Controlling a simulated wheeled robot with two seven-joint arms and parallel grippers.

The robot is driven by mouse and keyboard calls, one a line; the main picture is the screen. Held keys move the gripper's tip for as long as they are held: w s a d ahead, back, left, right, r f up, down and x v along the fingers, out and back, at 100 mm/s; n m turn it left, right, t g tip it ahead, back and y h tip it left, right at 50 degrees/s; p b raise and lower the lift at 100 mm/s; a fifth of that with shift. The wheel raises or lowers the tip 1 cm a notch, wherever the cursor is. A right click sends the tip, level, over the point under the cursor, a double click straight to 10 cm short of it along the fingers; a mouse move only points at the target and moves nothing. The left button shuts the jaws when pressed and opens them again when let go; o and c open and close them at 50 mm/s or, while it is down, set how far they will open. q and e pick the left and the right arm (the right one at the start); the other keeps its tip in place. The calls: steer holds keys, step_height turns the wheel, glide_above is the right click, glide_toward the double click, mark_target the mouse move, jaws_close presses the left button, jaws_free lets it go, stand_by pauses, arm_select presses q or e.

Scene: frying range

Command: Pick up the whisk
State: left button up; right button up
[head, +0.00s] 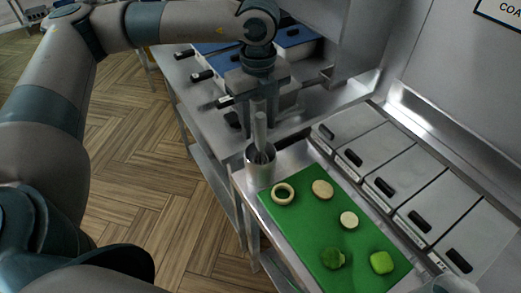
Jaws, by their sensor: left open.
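The whisk (260,130) stands upright in a metal cup (259,174), its pale grey handle pointing up and its wires down inside the cup. The cup stands at the left corner of the steel counter, beside the green board. My left gripper (258,112) points down from above, open, with its fingers around or just over the top of the handle. I cannot tell whether they touch it. The whisk's lower end is largely hidden by the cup wall. My right gripper is not in view.
A green cutting board (300,240) bears an onion ring (283,194), round slices and green vegetable pieces. Lidded steel containers (375,146) line the right side. Fryers with black-handled baskets (203,76) stand behind. Wooden floor (150,170) lies open at left.

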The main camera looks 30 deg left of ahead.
mark_target(261, 135)
arm_select(q)
steer(key=shift+w+f+p, duration=0.25)
steer(key=shift+f+p, duration=0.5)
steer(key=shift+p, duration=0.3)
step_height(261, 135, down, 3)
steer(key=shift+w+r+p, duration=0.1)
steer(key=shift+w+p, duration=0.05)
steer(key=shift+p, duration=0.6)
steer(key=shift+f, duration=0.4)
steer(key=shift+c, duration=0.3)
jaws_close()
